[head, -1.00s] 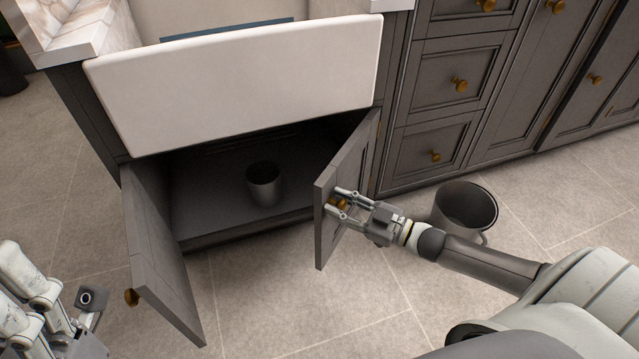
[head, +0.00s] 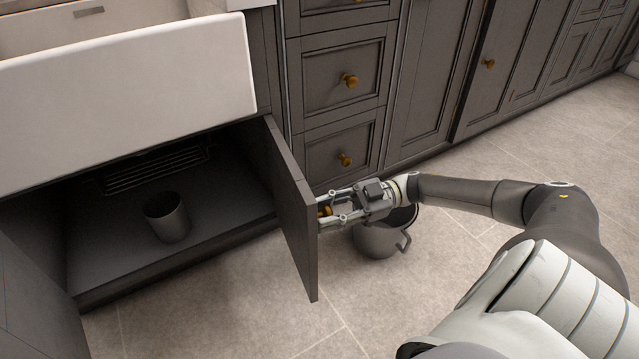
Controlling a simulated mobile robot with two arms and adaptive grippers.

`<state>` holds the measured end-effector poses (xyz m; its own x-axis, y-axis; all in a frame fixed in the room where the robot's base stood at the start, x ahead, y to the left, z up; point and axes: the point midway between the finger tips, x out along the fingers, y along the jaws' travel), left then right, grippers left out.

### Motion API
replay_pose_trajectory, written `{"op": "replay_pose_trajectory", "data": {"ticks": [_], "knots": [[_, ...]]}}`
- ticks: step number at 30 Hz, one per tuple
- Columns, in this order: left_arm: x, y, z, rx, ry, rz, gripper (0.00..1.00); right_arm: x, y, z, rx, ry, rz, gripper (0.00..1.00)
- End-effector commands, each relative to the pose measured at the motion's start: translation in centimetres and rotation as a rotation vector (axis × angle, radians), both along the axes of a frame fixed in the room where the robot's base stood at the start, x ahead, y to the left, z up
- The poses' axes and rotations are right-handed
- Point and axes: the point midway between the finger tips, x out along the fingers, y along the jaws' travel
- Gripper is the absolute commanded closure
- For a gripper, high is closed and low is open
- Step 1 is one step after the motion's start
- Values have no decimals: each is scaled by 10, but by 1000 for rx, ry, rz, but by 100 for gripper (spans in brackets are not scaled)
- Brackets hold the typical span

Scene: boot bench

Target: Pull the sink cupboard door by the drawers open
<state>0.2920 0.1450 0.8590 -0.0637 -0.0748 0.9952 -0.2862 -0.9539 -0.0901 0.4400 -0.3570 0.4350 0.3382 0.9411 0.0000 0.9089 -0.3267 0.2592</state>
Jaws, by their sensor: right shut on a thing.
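The sink cupboard door by the drawers (head: 288,205) is dark grey and stands swung well out from the cupboard under the white sink. My right gripper (head: 328,211) is shut on the door's brass knob (head: 325,211), on the door's outer face. The open cupboard (head: 215,205) shows a dark floor with a grey cup-like container standing inside (head: 167,217). The other sink cupboard door (head: 38,300) also stands open at the lower left, partly cut off by the picture edge. My left gripper is out of view.
A grey bucket with a handle (head: 376,241) stands on the floor behind my right gripper, partly hidden by it. The drawers (head: 340,75) with brass knobs are right of the sink. The tiled floor (head: 235,305) in front is clear.

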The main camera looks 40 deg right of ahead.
Motion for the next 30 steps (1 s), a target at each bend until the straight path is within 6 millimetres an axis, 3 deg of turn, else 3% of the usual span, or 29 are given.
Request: {"op": "replay_pose_trajectory", "data": {"ticks": [20,21,25,30], "knots": [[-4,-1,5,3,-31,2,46,-2,-6,-2,0,3,48,100],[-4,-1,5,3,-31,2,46,-2,-6,-2,0,3,48,64],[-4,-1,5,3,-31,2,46,-2,-6,-1,0,2,46,47],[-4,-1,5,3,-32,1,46,-1,-7,-1,0,1,44,46]]}}
